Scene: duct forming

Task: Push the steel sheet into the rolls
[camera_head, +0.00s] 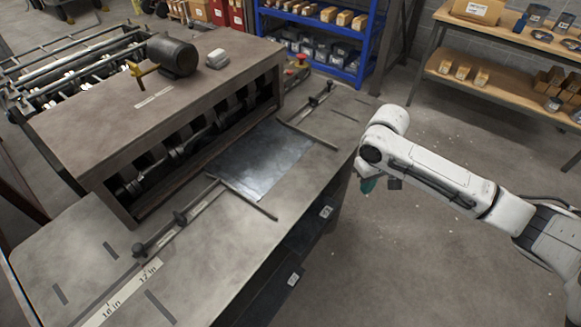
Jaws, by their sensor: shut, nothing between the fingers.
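The steel sheet (262,157) lies flat on the machine's metal table, a shiny blue-grey rectangle. Its far left edge is at the opening of the roll machine (155,115); I cannot tell whether it touches the rolls. The rolls (190,143) show as dark shafts with discs inside the opening. My gripper (368,185) is small in view, a teal end below the white wrist. It is shut and empty, off to the right of the sheet and apart from it, past the table's front edge. The wrist partly hides it.
Guide bars (242,196) and (309,134) lie along two sides of the sheet. A motor (172,56) sits on the machine top, and a red button (301,60) is behind. A blue shelf (318,40) and a workbench (500,65) stand at the back. Floor around my arm is clear.

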